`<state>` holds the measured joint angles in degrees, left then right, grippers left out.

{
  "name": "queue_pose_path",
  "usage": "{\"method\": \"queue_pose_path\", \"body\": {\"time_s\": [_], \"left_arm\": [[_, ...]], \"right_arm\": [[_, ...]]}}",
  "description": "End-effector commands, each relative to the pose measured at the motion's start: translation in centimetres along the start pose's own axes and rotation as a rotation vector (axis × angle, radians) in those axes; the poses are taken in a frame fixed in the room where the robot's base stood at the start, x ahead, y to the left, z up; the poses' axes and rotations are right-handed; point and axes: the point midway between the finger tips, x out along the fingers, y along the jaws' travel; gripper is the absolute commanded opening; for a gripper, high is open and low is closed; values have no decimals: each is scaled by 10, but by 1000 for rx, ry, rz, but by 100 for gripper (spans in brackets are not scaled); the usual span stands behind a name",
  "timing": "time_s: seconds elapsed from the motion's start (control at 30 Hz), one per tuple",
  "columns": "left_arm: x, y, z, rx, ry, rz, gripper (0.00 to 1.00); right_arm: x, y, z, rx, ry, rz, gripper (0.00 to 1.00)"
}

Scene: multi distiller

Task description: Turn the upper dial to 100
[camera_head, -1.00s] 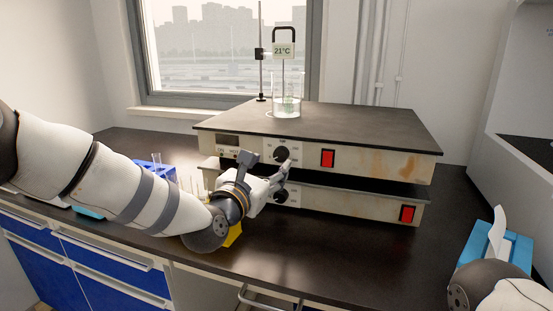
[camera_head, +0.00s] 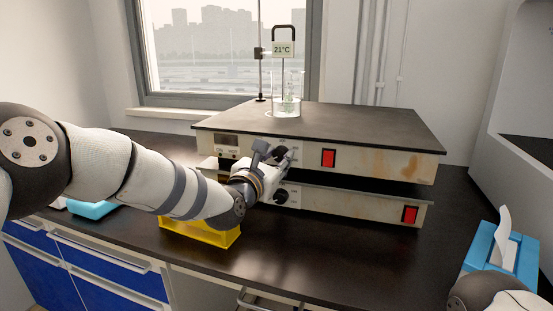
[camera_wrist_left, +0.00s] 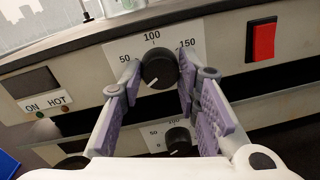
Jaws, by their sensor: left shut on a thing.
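The upper dial (camera_wrist_left: 160,68) is a black knob on a white plate marked 50, 100 and 150. Its white mark points to the lower left, away from the 100. My left gripper (camera_head: 274,156) is at the upper dial, with one purple-padded finger on each side of the knob, shut on it. In the head view the fingers partly hide the upper dial. The lower dial (camera_wrist_left: 177,141) sits below, between the fingers in the wrist view, and also shows in the head view (camera_head: 281,196). My right gripper is out of view.
Two stacked hotplates carry red switches (camera_head: 328,158) (camera_head: 409,214). A yellow rack (camera_head: 200,233) is under my left arm. A blue tissue box (camera_head: 515,254) stands at right.

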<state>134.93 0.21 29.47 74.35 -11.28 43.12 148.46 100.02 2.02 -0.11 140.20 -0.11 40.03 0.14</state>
Motion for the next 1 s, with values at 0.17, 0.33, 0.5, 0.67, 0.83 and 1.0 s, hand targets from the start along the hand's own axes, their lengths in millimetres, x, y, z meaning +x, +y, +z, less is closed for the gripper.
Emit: {"method": "queue_pose_path", "body": {"time_s": [0.17, 0.33, 0.5, 0.67, 0.83, 1.0], "left_arm": [[0, 0, 0, 31, 2, 0, 2], [0, 1, 0, 119, 8, -1, 2], [0, 1, 1, 261, 16, -3, 2], [0, 1, 2, 414, 25, -5, 2], [0, 1, 4, 577, 35, -7, 2], [0, 1, 4, 740, 45, -8, 2]], "right_arm": [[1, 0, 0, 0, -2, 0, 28], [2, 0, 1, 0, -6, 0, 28], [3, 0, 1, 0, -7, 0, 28], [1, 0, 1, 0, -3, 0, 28], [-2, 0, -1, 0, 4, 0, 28], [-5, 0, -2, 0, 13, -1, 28]]}}
